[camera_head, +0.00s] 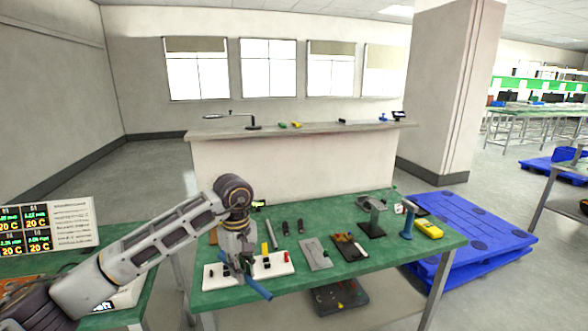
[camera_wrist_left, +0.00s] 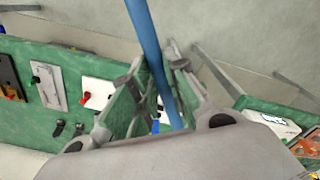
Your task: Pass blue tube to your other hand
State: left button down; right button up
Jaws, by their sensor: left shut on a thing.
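The blue tube (camera_head: 258,289) is held by my left gripper (camera_head: 240,266) at the front left of the green table. In the head view one end slants down to the right near the table's front edge, and the gripper hides the rest. In the left wrist view the blue tube (camera_wrist_left: 149,42) runs from the top edge down between the two fingers of my left gripper (camera_wrist_left: 158,88), which are shut on it. My right gripper is in neither view.
The green table (camera_head: 294,300) carries a white board (camera_head: 285,268), a grey plate (camera_head: 316,251), a black stand (camera_head: 372,224), a blue upright tool (camera_head: 408,222) and a yellow device (camera_head: 428,229). A blue pallet (camera_head: 495,238) lies to the right. The counter (camera_head: 300,160) stands behind.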

pick_arm(q)
jog(key=shift+w+m, duration=0.2)
jog(key=shift+m, duration=0.6)
jog(key=shift+w+r+m, duration=0.1)
jog(key=shift+m, duration=0.6)
jog(key=m, duration=0.3)
jog(key=shift+w+a, duration=0.1)
jog(key=shift+w, duration=0.15)
jog(key=shift+a+f+m, duration=0.1)
jog(key=shift+f+m, duration=0.15)
jog(key=shift+m, duration=0.55)
jog(key=shift+w+a+f+m, duration=0.15)
jog(key=shift+f+m, duration=0.15)
jog(key=shift+m, duration=0.4)
jog(key=shift+a+f+m, duration=0.3)
jog(key=shift+f+m, duration=0.2)
jog(key=shift+f, duration=0.05)
jog(key=s+a+f, duration=0.3)
jog(key=s+f, duration=0.1)
jog(key=f, duration=0.4)
jog(key=s+a+f+p, duration=0.1)
jog(key=s+a+f, duration=0.3)
jog(key=f, duration=0.3)
jog(key=shift+s+f, duration=0.4)
jog(key=shift+s, duration=0.25)
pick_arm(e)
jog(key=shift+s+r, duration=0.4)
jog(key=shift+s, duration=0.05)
